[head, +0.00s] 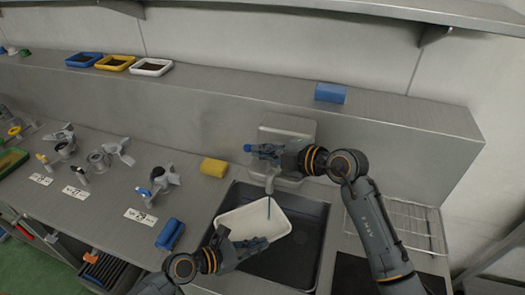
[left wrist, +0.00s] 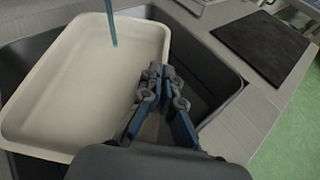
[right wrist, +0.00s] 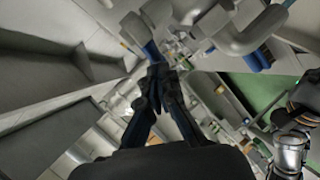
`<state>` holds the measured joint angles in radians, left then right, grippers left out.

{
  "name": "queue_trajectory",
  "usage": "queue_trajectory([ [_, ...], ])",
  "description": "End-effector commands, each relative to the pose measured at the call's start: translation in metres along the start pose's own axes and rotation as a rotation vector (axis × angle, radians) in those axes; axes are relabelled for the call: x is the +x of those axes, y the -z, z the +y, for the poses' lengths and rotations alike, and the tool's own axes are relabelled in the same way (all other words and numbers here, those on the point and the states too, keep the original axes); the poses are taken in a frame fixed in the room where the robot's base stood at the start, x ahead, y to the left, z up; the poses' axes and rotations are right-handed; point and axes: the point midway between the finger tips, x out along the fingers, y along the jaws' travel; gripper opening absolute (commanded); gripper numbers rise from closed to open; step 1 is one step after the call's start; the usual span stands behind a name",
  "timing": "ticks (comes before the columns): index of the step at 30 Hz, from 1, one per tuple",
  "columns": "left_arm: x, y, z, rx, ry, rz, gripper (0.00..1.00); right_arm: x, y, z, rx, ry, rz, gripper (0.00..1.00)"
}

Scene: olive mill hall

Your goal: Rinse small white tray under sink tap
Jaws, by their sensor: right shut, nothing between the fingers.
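The small white tray (head: 285,226) is over the sink basin (head: 314,240), slightly tilted. Its pale inside fills much of the left wrist view (left wrist: 70,90). My left gripper (head: 258,243) is at the tray's near rim; in the left wrist view its fingers (left wrist: 155,80) are closed over the rim. The metal tap (head: 270,182) stands behind the tray, and a thin blue stream of water (head: 269,208) falls from it into the tray. My right gripper (head: 262,150) is shut and empty just above the tap. Its closed fingertips (right wrist: 157,75) show in the right wrist view.
A yellow sponge (head: 213,167) lies left of the sink and a blue block (head: 170,234) lies nearer the front. A wire rack (head: 405,226) is at the right. Another blue block (head: 330,93) sits on the ledge. Metal fittings with labels occupy the left counter.

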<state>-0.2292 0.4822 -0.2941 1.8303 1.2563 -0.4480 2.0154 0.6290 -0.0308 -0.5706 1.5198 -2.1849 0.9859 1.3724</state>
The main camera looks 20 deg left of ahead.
Motion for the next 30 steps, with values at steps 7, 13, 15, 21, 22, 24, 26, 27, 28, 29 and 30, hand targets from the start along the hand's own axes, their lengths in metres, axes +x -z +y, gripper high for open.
queue_trajectory([
  [7,0.0,-0.001,0.001,0.001,-0.001,-0.002,0.0,0.0,0.0,0.0,0.0,0.0,0.0,0.0],
  [13,0.0,-0.001,0.001,0.001,-0.001,-0.002,0.0,0.013,-0.002,0.007,-0.002,0.001,-0.001,0.0],
  [15,0.0,-0.001,0.001,0.001,-0.001,-0.002,0.0,0.018,-0.004,0.01,-0.001,0.0,0.0,0.0],
  [21,0.0,-0.001,0.001,0.001,-0.001,-0.002,0.0,0.02,-0.004,0.01,0.0,0.0,0.0,0.0],
  [22,0.0,-0.001,0.001,0.001,-0.001,-0.002,0.0,0.02,-0.004,0.01,0.0,0.0,0.0,0.0],
  [24,0.0,-0.001,0.001,0.001,-0.001,-0.002,0.0,0.02,-0.004,0.01,0.0,0.0,0.0,0.0],
  [26,0.0,-0.001,0.001,0.001,-0.001,-0.002,0.0,0.02,-0.004,0.01,0.0,0.0,0.0,0.0],
  [27,0.0,-0.001,0.001,0.001,-0.001,-0.002,0.0,0.019,-0.004,0.01,0.0,0.0,0.0,0.0],
  [28,0.0,-0.001,0.001,0.001,-0.001,-0.002,0.0,0.019,-0.004,0.01,0.0,0.0,0.0,0.0],
  [29,0.0,-0.001,0.001,0.001,-0.001,-0.002,0.0,0.019,-0.003,0.01,-0.001,0.0,0.0,0.0],
  [30,0.0,-0.001,0.001,0.001,-0.001,-0.002,0.0,0.018,-0.001,0.01,-0.001,-0.001,0.0,0.0],
])
